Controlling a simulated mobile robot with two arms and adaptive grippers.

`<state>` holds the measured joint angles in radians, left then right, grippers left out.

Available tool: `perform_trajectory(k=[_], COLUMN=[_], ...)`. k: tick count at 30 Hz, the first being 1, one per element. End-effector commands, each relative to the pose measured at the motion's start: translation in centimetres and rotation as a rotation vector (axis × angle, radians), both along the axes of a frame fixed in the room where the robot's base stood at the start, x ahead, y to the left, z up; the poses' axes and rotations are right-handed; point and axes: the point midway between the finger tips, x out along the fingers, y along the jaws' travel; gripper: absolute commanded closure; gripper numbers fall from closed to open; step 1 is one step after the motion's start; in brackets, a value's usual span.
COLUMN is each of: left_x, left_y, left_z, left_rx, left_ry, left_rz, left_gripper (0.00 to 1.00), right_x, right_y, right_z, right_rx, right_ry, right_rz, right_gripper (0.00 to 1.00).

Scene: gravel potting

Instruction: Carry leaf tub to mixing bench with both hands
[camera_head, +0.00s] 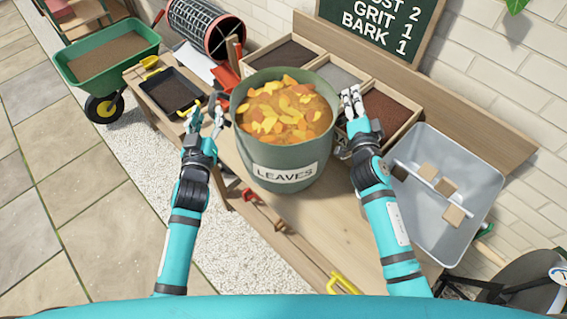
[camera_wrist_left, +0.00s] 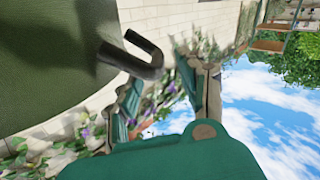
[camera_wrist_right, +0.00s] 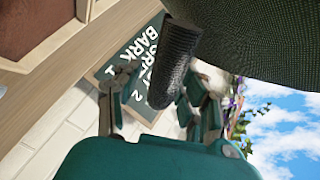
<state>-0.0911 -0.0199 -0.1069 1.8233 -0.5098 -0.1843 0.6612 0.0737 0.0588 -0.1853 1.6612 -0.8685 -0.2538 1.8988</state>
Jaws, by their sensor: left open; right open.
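The leaf tub (camera_head: 262,170) is a large grey-green round tub labelled LEAVES, upright over the front of the wooden bench (camera_head: 310,225). Orange and yellow leaves (camera_head: 285,110) fill it. My left gripper (camera_head: 207,122) is open at its left side. In the left wrist view a dark hooked handle (camera_wrist_left: 145,62) projects from the tub wall (camera_wrist_left: 45,60), near the open fingers (camera_wrist_left: 160,92). My right gripper (camera_head: 352,103) is open at the tub's right side. In the right wrist view the other dark handle (camera_wrist_right: 176,62) reaches between the spread fingers (camera_wrist_right: 160,100).
Wooden bins (camera_head: 388,108) of dark and grey material stand behind the tub. A grey metal basin (camera_head: 445,205) with small blocks is at right. A black tray (camera_head: 172,92) lies at left. A green wheelbarrow (camera_head: 110,58) stands further left. Paving (camera_head: 85,210) is clear at lower left.

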Motion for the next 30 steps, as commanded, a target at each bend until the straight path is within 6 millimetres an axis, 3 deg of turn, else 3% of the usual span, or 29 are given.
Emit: perform_trajectory(k=[3, 7, 16, 30], left_x=[-2.8, -5.0, -7.0, -7.0], left_y=[0.1, 0.2, 0.2, 0.2], left_z=[-0.2, -0.1, 0.0, 0.0], left_rx=[0.000, 0.000, 0.002, 0.002], left_ry=[0.004, 0.004, 0.001, 0.000], left_rz=[0.002, 0.003, 0.003, 0.002], left_gripper=[0.59, 0.59, 0.59, 0.59], right_x=[0.0, 0.0, -0.7, -9.8], right_y=[0.0, 0.0, 0.1, 0.1], right_z=[0.0, 0.0, -0.1, -0.1], right_rx=[0.000, 0.000, 0.002, 0.004], right_ry=[0.001, 0.001, 0.001, 0.002], right_rz=[0.001, 0.001, 0.002, -0.001], right_gripper=[0.59, 0.59, 0.59, 0.59])
